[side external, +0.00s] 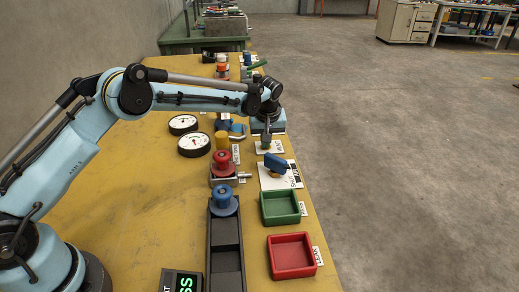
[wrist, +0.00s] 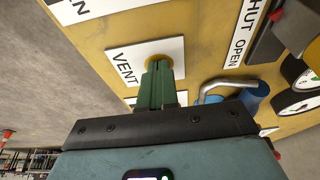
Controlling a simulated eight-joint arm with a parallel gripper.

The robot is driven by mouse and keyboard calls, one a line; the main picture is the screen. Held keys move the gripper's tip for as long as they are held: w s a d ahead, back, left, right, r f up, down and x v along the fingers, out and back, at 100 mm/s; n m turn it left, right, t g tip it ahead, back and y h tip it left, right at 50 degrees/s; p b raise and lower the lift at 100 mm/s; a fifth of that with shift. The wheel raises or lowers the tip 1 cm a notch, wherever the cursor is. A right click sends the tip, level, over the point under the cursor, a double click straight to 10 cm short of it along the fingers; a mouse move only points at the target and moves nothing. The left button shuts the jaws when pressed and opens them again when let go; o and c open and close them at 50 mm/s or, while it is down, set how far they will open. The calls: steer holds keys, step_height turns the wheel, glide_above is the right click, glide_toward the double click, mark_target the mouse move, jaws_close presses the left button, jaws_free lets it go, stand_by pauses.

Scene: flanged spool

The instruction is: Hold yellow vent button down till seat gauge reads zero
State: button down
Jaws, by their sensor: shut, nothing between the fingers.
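My gripper (side external: 266,146) points down at the white VENT plate (side external: 277,149) with its fingers together and empty. In the wrist view its green fingers (wrist: 158,66) overlap the yellow vent button (wrist: 156,58), whose rim shows around the tips. I cannot tell whether the tips touch or press it. The button is hidden behind the fingers in the side view. Two round white gauges, a far one (side external: 183,124) and a near one (side external: 194,144), lie left of the gripper. Their needles are too small to read, and I cannot tell which is the seat gauge.
A blue-handled valve (side external: 274,162) on a white plate stands just in front of my gripper. A bent metal handle (wrist: 225,84) sits beside the fingers.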

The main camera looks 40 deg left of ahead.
steer(key=shift+f, duration=0.3)
steer(key=w+a+v, duration=0.1)
steer(key=v, duration=1.3)
steer(key=shift+r, duration=0.4)
steer(key=shift+s, duration=0.1)
